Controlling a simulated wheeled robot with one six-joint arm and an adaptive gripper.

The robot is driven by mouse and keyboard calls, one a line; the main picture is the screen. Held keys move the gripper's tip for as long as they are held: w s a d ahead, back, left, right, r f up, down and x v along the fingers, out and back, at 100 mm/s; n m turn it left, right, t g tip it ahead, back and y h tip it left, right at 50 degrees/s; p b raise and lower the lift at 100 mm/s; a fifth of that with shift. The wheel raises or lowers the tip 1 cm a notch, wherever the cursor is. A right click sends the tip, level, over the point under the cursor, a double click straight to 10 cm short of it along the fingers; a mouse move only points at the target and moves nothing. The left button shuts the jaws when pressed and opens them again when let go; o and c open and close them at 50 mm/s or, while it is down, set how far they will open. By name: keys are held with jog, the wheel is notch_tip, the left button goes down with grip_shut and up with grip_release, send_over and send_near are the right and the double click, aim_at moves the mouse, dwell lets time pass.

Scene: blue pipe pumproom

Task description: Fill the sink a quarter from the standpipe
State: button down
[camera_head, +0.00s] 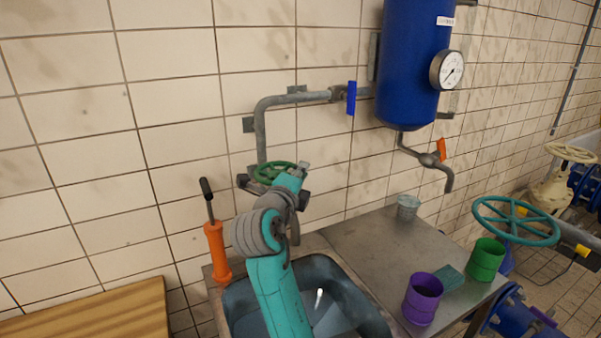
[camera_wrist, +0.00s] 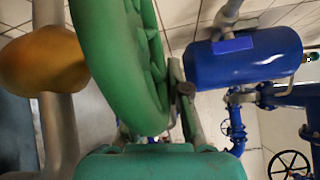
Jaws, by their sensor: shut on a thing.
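The standpipe (camera_head: 262,130) is a grey pipe on the tiled wall, running down behind a green handwheel (camera_head: 270,171). My gripper (camera_head: 283,184) is at this handwheel and shut on it. The handwheel's ribbed rim fills the upper middle of the wrist view (camera_wrist: 120,50). My arm hides much of the tap below the wheel. The sink (camera_head: 345,290) lies under my arm, a dark blue-grey basin in a metal counter. A bright glint shows inside it. I cannot tell the water level or see a clear stream.
A blue tank (camera_head: 408,65) with a gauge (camera_head: 447,70) hangs on the wall. A blue lever (camera_head: 351,97) and an orange lever (camera_head: 441,150) sit on pipes. The counter holds a purple cup (camera_head: 422,300), green cup (camera_head: 486,260) and metal cup (camera_head: 408,206).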

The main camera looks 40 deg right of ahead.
jog(key=shift+a+r, duration=0.15)
jog(key=shift+r, duration=0.2)
jog(key=c, duration=1.2)
grip_release()
jog(key=shift+f, duration=0.15)
jog(key=shift+s+a, duration=0.1)
jog(key=v, duration=1.1)
jog(key=shift+a, duration=0.45)
